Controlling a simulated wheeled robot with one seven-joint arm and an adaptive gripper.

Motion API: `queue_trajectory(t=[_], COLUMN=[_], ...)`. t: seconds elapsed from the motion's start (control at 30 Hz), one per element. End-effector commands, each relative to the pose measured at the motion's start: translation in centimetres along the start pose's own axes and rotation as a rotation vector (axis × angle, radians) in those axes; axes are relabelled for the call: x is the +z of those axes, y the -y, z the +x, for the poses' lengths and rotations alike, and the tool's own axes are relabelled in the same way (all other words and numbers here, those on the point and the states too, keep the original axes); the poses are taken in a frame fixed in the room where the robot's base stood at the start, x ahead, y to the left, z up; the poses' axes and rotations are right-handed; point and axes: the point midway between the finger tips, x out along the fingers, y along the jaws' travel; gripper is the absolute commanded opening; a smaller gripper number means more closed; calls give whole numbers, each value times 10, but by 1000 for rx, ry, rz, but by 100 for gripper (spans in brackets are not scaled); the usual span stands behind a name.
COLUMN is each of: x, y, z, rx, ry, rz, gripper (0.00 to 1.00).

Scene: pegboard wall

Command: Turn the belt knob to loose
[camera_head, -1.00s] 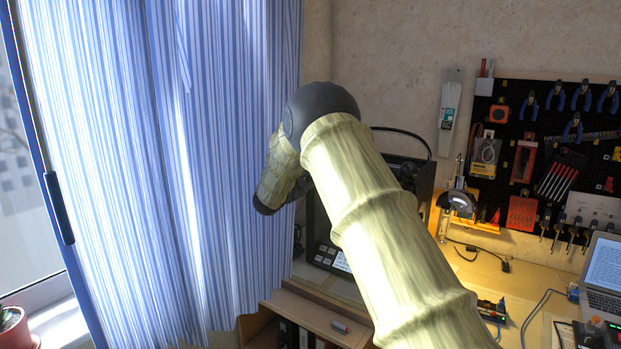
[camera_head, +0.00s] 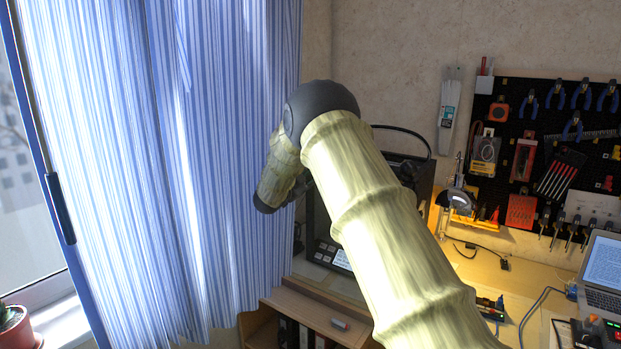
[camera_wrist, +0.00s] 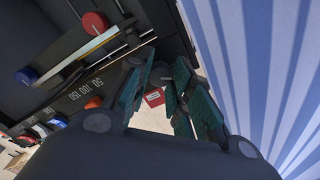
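A black machine (camera_head: 424,178) with a cable looped over its top stands in the corner, mostly hidden behind my arm. Its lower control panel (camera_head: 333,256) shows left of the arm. In the wrist view, its dark frame has a red knob (camera_wrist: 94,23), a blue knob (camera_wrist: 26,76) and an orange-red piece (camera_wrist: 93,102) near a 50-100-150 scale. I cannot tell which part is the belt knob. My gripper (camera_wrist: 166,62) has its teal-padded fingers apart, beside the machine's frame, with no clear object between them. The head view hides the fingertips.
A striped blue curtain (camera_head: 200,160) hangs close beside my wrist. A wooden shelf (camera_head: 310,312) is below the machine. A red labelled object (camera_wrist: 153,97) shows beyond the fingers. The pegboard (camera_head: 535,150) with tools and a laptop (camera_head: 603,270) are at the right.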

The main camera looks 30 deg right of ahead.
Motion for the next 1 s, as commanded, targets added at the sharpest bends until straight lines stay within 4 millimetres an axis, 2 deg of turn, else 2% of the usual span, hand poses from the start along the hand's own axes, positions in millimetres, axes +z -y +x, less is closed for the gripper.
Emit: queue_trajectory(t=[0.03, 0.1, 0.4, 0.53, 0.67, 1.0], x=[2, 1, 0, 0, 0, 1], y=[-1, -1, 0, 0, 0, 0], z=[-1, -1, 0, -7, -24, -86], rx=[0, 0, 0, 0, 0, -1], ry=[2, 1, 0, 1, 1, 2], rz=[-1, -1, 0, 1, 0, -1], gripper=[34, 44, 44, 44, 44, 44])
